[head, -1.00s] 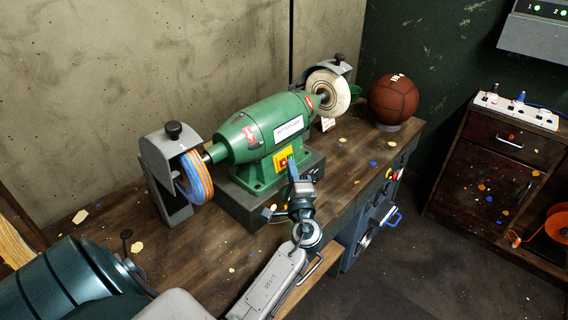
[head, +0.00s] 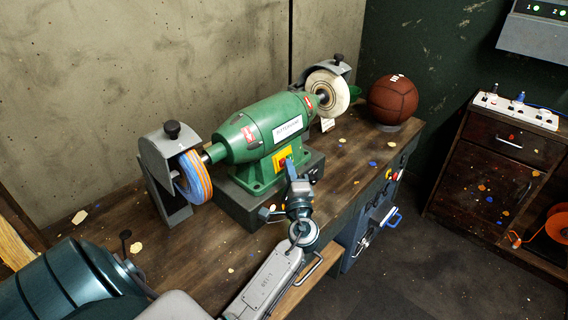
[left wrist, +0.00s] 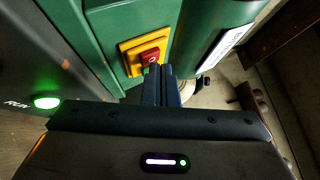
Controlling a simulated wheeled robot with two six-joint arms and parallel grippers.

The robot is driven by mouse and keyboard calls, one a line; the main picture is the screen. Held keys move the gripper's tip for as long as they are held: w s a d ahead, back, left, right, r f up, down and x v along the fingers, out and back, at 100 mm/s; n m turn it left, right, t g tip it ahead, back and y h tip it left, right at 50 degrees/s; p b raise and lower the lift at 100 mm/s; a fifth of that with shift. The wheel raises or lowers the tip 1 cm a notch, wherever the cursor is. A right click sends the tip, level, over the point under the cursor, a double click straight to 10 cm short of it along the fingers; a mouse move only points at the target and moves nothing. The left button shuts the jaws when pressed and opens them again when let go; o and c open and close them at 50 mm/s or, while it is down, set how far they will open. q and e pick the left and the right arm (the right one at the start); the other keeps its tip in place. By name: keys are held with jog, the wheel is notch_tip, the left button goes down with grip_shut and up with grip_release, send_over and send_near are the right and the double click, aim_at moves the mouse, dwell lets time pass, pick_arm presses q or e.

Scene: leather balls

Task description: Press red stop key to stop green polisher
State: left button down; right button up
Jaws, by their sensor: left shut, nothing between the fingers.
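The green polisher (head: 240,138) stands on a grey base on the workbench. A yellow plate (left wrist: 128,52) on its front carries the red stop key (left wrist: 149,57), which also shows in the head view (head: 283,162). My left gripper (head: 290,164) is shut and empty in front of the plate. In the left wrist view its fingertips (left wrist: 160,72) overlap the key's lower right edge; I cannot tell whether they touch it. A green lamp (left wrist: 46,102) is lit on the base, beside partly hidden lettering. My right gripper is not in view.
A striped blue-orange wheel (head: 196,178) is at the polisher's left end and a pale wheel (head: 333,98) at its right. A brown leather ball (head: 393,98) rests at the bench's far end. A dark cabinet (head: 490,170) stands right, across open floor.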

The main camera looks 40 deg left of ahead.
pick_arm(q)
jog(key=shift+a+r, duration=0.15)
jog(key=shift+r, duration=0.25)
dwell(0.6)
jog(key=shift+s, duration=0.15)
jog(key=shift+d+f, duration=0.1)
jog(key=shift+d, duration=0.15)
jog(key=d, duration=0.1)
jog(key=d+b, duration=0.1)
jog(key=d, duration=0.2)
jog(key=shift+s+d+r, duration=0.1)
jog(key=shift+d+r, duration=0.2)
jog(key=shift+r, duration=0.1)
dwell(0.7)
